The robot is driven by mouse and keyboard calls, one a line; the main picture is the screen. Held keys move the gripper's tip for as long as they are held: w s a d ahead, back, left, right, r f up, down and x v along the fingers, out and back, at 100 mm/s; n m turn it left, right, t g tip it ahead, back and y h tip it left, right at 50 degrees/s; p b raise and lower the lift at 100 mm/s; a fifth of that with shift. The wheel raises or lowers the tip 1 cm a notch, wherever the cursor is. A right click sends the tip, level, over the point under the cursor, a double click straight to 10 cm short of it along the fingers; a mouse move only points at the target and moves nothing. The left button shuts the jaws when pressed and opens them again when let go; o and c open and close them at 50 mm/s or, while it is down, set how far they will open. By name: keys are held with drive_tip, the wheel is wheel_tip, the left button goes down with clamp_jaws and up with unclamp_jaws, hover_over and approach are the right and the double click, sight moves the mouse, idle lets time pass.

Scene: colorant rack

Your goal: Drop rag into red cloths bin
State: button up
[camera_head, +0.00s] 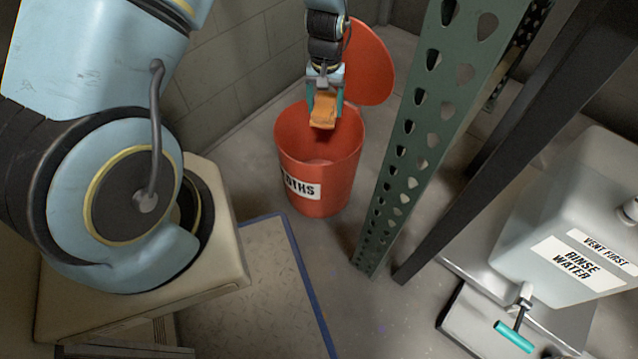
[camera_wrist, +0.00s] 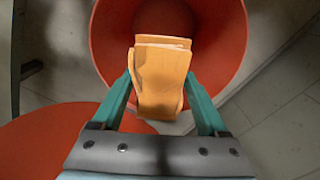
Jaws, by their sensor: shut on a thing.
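The orange folded rag (camera_head: 323,111) hangs between the teal fingers of my gripper (camera_head: 325,98), which is shut on it. The red cloths bin (camera_head: 317,172) stands on the floor with a white label ending in "OTHS". Its round red lid (camera_head: 369,62) is raised behind it. In the head view the rag is over the bin's open mouth. In the wrist view the rag (camera_wrist: 160,75) sits between the fingertips of my gripper (camera_wrist: 160,85), with the bin's interior (camera_wrist: 118,35) around and behind its upper part. I cannot tell how far above the rim the rag hangs.
A green perforated rack post (camera_head: 425,120) stands just right of the bin, with a dark post (camera_head: 490,150) beyond it. A rinse water container (camera_head: 570,220) with a teal tap (camera_head: 514,337) is at the right. A block wall (camera_head: 235,65) lies behind the bin.

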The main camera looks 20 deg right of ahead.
drive_tip(key=o, duration=1.4)
wheel_tip(320, 180, up, 11)
drive_tip(key=shift+f+p, duration=0.1)
drive_tip(key=shift+p, duration=1.05)
